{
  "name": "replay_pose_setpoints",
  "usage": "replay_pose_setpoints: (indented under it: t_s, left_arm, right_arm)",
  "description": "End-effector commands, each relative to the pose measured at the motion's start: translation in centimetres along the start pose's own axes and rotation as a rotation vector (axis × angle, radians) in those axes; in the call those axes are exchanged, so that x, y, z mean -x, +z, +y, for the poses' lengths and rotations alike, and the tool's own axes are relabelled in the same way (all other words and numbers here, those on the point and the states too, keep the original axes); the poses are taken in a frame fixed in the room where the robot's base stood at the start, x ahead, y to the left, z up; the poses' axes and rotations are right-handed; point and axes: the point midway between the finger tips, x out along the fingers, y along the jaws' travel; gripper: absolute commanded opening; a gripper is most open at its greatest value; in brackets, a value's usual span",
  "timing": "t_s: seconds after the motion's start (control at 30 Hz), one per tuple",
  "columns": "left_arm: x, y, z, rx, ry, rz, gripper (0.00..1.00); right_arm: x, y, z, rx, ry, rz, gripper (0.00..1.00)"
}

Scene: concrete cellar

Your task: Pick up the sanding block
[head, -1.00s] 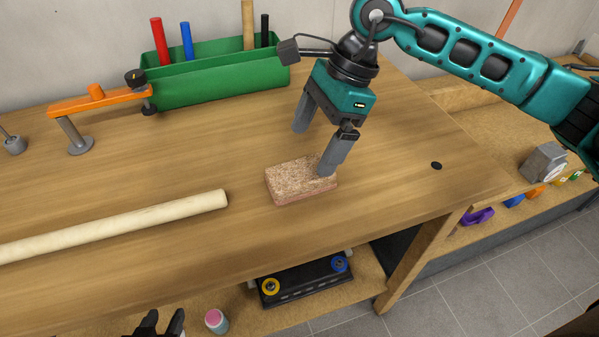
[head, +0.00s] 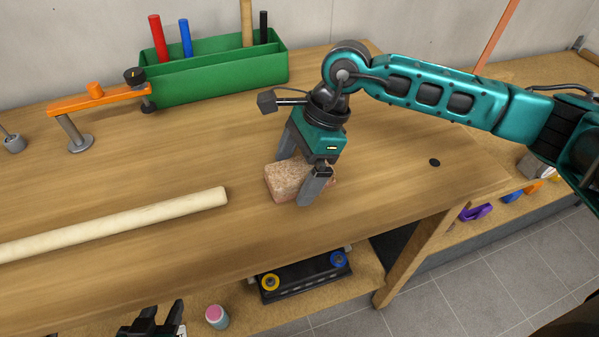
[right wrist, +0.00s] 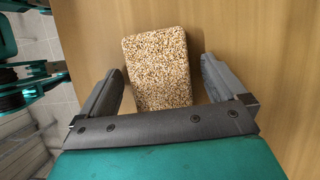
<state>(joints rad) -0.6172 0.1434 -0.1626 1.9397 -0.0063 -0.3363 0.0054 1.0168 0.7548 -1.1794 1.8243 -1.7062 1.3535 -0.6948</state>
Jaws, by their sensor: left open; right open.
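The sanding block (head: 284,181) is a speckled tan-brown brick lying flat on the wooden workbench. My right gripper (head: 297,180) is open and low over the block, with one finger on its near side and one on its far side. In the right wrist view the block (right wrist: 157,68) lies between the spread fingers of the gripper (right wrist: 166,85), with a gap on both sides. The fingers partly hide the block in the head view. My left gripper (head: 157,318) is open and empty at the bottom edge, in front of the bench and far from the block.
A pale wooden rod (head: 120,223) lies left of the block. A green tool caddy (head: 215,75) and an orange clamp-like piece (head: 100,98) stand behind. A small black disc (head: 434,162) is on the right. The bench (head: 380,205) is clear around the block.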

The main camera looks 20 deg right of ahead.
Motion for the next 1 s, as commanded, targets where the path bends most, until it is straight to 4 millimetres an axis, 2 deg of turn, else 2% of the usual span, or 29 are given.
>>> replay_pose_setpoints:
  t_s: [0.43, 1.0]
  left_arm:
    - [-0.08, 0.88, 0.13, 0.002, 0.002, -0.009, 0.43]
    - [-0.03, 0.86, 0.15, 0.002, 0.002, -0.009, 0.43]
  right_arm:
    - [-0.21, -0.11, -0.01, 0.000, -0.001, 0.000, 0.96]
    - [-0.21, -0.11, 0.00, 0.000, 0.000, 0.000, 0.41]
